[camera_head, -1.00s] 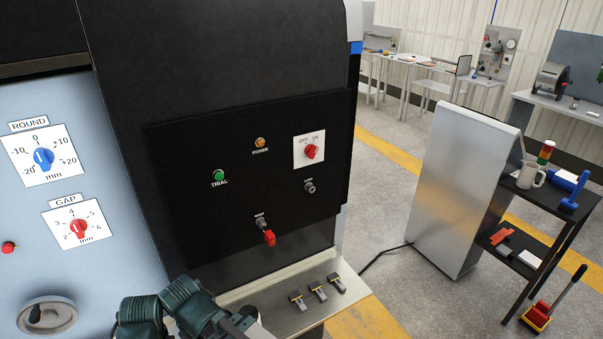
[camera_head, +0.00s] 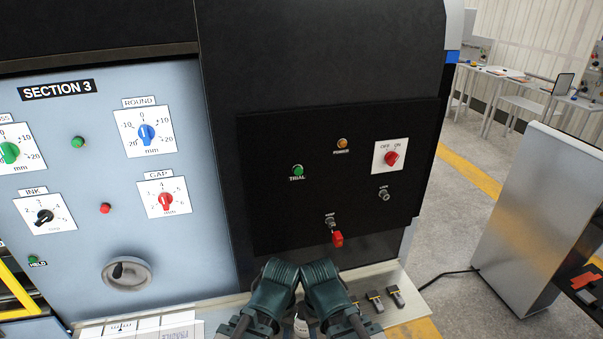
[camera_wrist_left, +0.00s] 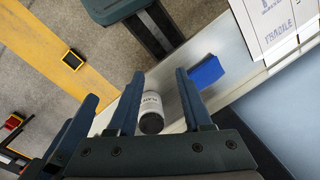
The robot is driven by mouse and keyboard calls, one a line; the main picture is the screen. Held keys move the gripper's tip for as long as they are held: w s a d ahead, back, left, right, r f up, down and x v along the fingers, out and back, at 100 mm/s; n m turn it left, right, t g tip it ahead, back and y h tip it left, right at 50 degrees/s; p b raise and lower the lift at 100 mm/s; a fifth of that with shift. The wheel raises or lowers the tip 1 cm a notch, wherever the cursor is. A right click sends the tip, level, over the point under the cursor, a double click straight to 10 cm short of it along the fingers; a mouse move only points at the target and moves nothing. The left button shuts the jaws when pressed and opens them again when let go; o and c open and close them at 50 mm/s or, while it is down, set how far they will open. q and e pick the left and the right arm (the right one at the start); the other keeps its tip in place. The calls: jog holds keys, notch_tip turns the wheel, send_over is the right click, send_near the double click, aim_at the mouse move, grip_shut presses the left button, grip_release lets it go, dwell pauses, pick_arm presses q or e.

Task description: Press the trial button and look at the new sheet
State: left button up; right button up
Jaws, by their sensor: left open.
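The green trial button (camera_head: 298,170), labelled TRIAL, is on the black control panel (camera_head: 270,215). A printed sheet (camera_head: 183,330), partly cut off by the bottom edge, shows FRAGILE. It also shows in the left wrist view (camera_wrist_left: 270,25) at the top right.
The panel also has an orange power lamp (camera_head: 342,143), a red OFF/ON switch (camera_head: 391,158) and a red-capped control (camera_head: 338,239). Section 3 (camera_head: 90,185) has several dials and a handwheel (camera_head: 127,272). A blue block (camera_wrist_left: 207,72) lies beside the bottle.

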dwell(0.3)
pick_arm(q)
grip_shut()
dwell(1.6)
